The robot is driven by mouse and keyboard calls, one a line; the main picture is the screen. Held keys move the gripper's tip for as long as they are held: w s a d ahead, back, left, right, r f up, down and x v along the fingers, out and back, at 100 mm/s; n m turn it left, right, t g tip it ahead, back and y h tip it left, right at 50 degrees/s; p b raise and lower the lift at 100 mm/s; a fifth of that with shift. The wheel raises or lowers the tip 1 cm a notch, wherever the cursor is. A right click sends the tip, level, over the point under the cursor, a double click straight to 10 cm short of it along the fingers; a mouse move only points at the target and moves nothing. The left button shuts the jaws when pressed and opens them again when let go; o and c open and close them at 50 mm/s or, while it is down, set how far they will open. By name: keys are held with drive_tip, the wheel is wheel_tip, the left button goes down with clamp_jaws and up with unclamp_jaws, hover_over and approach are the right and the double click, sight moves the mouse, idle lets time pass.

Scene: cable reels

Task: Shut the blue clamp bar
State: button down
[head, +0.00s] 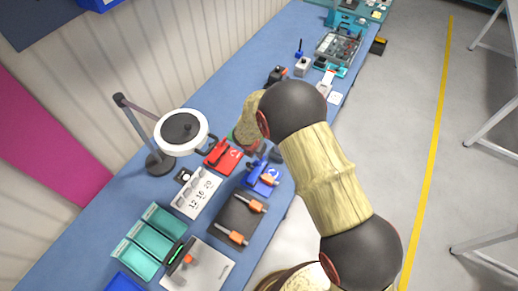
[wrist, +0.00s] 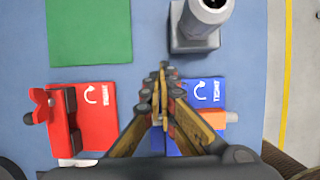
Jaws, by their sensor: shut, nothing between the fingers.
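The blue clamp (head: 262,187) sits on the bench, with a blue upright part and an orange-tipped handle (head: 269,181) in the head view. In the wrist view its blue base (wrist: 208,90), with white lettering and a curved arrow, lies right of the fingers, and the orange tip (wrist: 213,117) points right. My gripper (wrist: 162,76) is shut and empty, over the left edge of the blue base. The fingers hide much of the clamp, so I cannot tell the bar's angle or whether they touch it.
A red clamp (wrist: 98,118) stands left of the fingers. A grey block with a round tube (wrist: 197,38) is just beyond the blue clamp, and a green pad (wrist: 88,30) lies at upper left. A dark board with orange handles (head: 232,222) is close by in the head view.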

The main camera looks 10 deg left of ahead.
drive_tip(key=shift+w+f, duration=0.1)
drive_tip(key=shift+f, duration=0.15)
drive_tip(key=shift+p, duration=0.3)
drive_tip(key=shift+r+p, duration=0.35)
drive_tip(key=shift+r, duration=0.1)
drive_tip(key=w+d+r+p, duration=0.2)
drive_tip(key=w+r, duration=0.5)
drive_tip(key=r, duration=0.3)
